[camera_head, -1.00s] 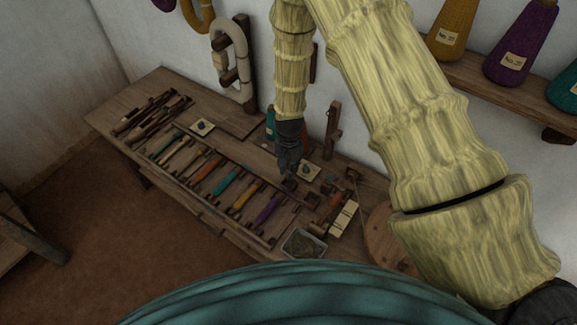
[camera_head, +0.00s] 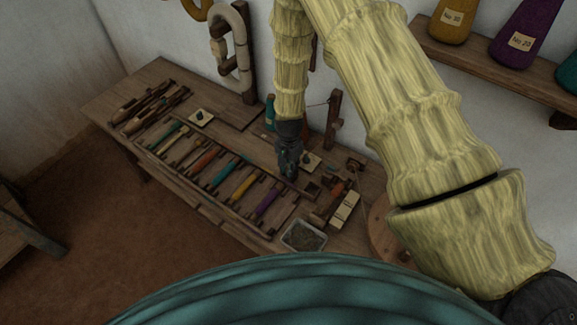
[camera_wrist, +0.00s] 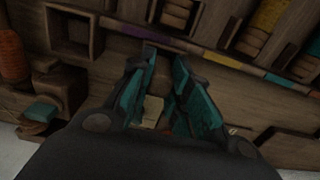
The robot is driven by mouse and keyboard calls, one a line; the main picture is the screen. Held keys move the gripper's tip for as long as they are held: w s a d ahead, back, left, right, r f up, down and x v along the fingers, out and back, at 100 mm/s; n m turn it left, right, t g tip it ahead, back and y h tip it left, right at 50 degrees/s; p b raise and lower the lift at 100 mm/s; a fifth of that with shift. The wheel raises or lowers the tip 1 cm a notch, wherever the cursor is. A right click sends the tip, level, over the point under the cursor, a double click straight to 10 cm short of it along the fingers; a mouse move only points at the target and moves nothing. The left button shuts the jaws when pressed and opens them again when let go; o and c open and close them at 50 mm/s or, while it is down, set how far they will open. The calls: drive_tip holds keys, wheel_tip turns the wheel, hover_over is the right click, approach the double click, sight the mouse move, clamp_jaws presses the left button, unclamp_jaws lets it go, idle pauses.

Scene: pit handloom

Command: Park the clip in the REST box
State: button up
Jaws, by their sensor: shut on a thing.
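My gripper (camera_head: 286,175) hangs over the bench, pointing down. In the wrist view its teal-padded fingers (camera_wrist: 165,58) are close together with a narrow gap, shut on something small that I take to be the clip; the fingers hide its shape. A small square wooden box (camera_head: 313,188) with a dark open top stands just right of the gripper. An open wooden box, probably the same one, shows at upper left in the wrist view (camera_wrist: 70,48), apart from the fingers. I cannot read a REST label on it.
A rack (camera_head: 180,178) of several coloured bobbins fills the bench front. A metal tray (camera_head: 303,238) stands at the front right. A pale card (camera_head: 311,161) lies behind the gripper, and a wooden post (camera_head: 333,120) rises near the wall.

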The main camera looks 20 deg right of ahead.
drive_tip(key=shift+r, duration=0.1)
drive_tip(key=o, duration=0.8)
drive_tip(key=shift+o, duration=0.5)
drive_tip(key=shift+o, duration=1.3)
drive_tip(key=shift+s+r+p, duration=0.1)
drive_tip(key=shift+r+p, duration=2.3)
drive_tip(key=shift+r, duration=1.6)
